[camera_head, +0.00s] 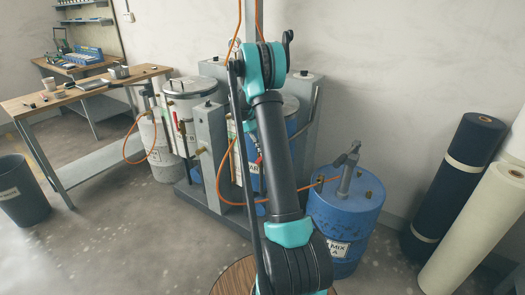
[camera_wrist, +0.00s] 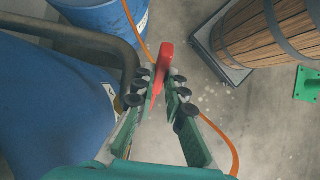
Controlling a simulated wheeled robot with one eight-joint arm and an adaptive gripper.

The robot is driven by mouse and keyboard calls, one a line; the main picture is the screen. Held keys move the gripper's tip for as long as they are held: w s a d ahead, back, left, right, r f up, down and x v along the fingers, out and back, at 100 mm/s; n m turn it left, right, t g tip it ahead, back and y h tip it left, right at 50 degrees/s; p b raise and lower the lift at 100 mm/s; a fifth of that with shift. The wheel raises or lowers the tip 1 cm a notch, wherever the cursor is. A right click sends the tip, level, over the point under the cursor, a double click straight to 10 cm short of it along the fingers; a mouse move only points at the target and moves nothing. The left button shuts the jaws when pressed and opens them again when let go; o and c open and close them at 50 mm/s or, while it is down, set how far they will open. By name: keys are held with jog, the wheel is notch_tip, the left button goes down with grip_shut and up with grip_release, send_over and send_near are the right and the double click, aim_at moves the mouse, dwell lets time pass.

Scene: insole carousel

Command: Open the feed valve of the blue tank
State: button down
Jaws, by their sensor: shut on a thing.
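The blue tank (camera_head: 292,127) stands behind my arm in the head view, and the arm covers much of it. A large curved blue surface (camera_wrist: 50,105) fills the left of the wrist view and looks like this tank, with a grey pipe (camera_wrist: 125,55) beside it. My gripper (camera_wrist: 160,85) is shut on a flat red lever (camera_wrist: 163,60), which looks like the feed valve's handle. The lever stands up between the two fingers, its upper end past the fingertips. The valve body is hidden in the wrist view. My gripper is hidden behind the arm in the head view.
A blue drum (camera_head: 345,215) with an orange hose stands right of the tank. A white tank (camera_head: 192,92) and grey posts stand left. Fabric rolls (camera_head: 460,175) lean at the right. A wooden barrel (camera_wrist: 270,35) stands near the gripper. An orange hose (camera_wrist: 227,140) runs close by.

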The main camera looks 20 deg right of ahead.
jog(key=c, duration=1.6)
grip_release()
jog(key=shift+o, duration=0.2)
jog(key=v, duration=1.2)
